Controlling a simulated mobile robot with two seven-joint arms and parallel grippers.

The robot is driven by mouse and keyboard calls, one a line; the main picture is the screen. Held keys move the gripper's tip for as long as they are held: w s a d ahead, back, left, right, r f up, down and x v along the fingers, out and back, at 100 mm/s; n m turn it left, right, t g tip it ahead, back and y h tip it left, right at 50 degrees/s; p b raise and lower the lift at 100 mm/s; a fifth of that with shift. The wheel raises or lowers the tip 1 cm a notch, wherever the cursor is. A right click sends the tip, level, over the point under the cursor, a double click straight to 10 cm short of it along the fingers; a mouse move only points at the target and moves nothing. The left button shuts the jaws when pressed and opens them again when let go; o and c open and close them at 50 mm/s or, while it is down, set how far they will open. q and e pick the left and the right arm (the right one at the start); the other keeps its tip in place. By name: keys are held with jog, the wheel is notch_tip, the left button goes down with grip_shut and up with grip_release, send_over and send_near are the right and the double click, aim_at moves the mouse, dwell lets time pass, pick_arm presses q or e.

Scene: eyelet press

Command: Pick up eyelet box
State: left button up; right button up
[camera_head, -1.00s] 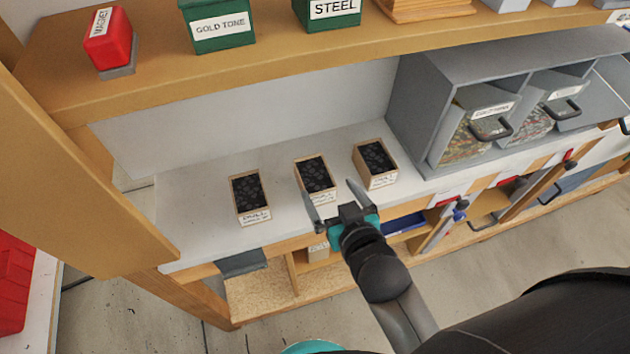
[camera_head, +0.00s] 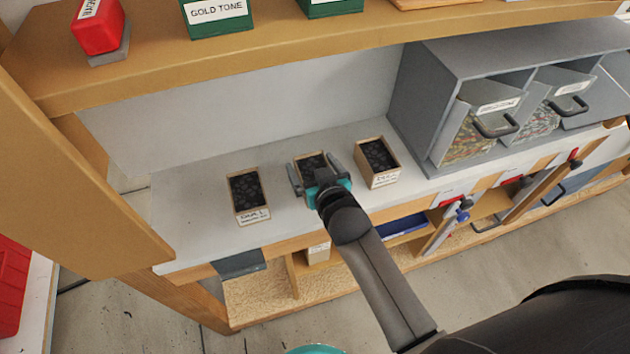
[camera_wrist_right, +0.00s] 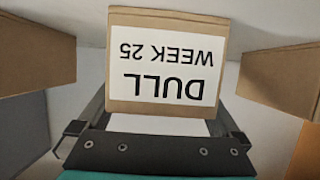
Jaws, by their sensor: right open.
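Three small open cardboard boxes with dark contents stand in a row on the light shelf: a left box (camera_head: 248,190), a middle box (camera_head: 309,159) and a right box (camera_head: 377,156). My right gripper (camera_head: 313,168) is open over the middle box, a finger on either side of it, hiding much of its front. In the right wrist view, the middle box (camera_wrist_right: 165,55) shows its white label, upside down, reading "DULL WEEK 25", between the open fingers. I cannot tell whether the fingers touch it. My left gripper is not in view.
In the right wrist view, neighbouring boxes stand close on the left (camera_wrist_right: 35,55) and right (camera_wrist_right: 285,80). A grey bin cabinet (camera_head: 425,115) is to the right.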

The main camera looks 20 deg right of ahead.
jog(key=shift+w+f, duration=0.15)
jog(key=shift+w, duration=0.35)
jog(key=shift+c, duration=0.4)
jog(key=c, duration=1.1)
jog(key=shift+c, duration=0.2)
